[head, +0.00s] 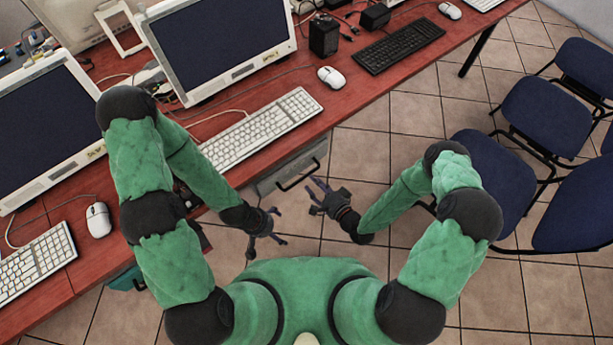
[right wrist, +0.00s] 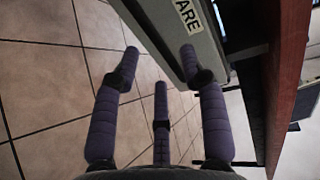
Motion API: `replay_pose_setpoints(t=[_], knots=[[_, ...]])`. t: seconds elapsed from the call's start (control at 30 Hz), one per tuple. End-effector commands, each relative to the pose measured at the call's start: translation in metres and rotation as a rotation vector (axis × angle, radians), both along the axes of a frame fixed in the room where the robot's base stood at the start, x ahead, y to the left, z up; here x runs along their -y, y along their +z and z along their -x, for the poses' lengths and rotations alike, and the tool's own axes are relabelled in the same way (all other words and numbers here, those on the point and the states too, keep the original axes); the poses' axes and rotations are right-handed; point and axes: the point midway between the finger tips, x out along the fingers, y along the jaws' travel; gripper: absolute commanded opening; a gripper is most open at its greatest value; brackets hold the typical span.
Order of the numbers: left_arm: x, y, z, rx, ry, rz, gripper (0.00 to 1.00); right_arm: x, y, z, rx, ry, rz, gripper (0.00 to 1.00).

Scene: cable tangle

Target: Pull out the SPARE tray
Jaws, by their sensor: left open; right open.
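The grey SPARE tray (head: 268,184) is under the front edge of the desk, with a black handle (head: 297,178) on its front. In the right wrist view the tray (right wrist: 160,30) shows the end of its label, "ARE" (right wrist: 188,14). My right gripper (head: 316,188) is open and empty, just in front of the tray and near the handle. Its spread fingers (right wrist: 160,70) show in the right wrist view, one overlapping the tray's face; I cannot tell whether it touches. My left gripper (head: 268,234) is open and empty, lower and left of the handle, over the floor.
The red desk (head: 345,101) holds a white keyboard (head: 262,128), a mouse (head: 331,77), a black keyboard (head: 400,45) and monitors (head: 215,45). Blue chairs (head: 545,115) stand at the right. Tiled floor (head: 365,155) in front of the desk is clear.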

Motion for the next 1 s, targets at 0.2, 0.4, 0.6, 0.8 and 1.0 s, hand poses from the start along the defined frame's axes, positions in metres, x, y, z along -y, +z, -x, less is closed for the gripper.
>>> replay_pose_setpoints(t=[0.2,0.4,0.6,0.8,1.0], knots=[[0.000,-0.010,0.000,0.000,0.000,0.000,0.97,-0.019,-0.008,-0.025,0.003,0.004,0.002,0.43],[0.000,-0.014,0.000,0.000,0.000,0.000,0.97,-0.028,-0.011,-0.038,0.001,0.001,0.001,0.43],[0.000,-0.014,0.000,0.000,0.000,0.000,0.97,-0.031,-0.011,-0.042,-0.001,0.001,0.000,0.43],[0.000,-0.014,0.000,0.000,0.000,0.000,0.97,-0.030,-0.011,-0.042,-0.001,0.000,0.001,0.35],[0.000,-0.014,0.000,0.000,0.000,0.000,0.97,-0.030,-0.011,-0.041,-0.001,0.000,0.001,0.00]])
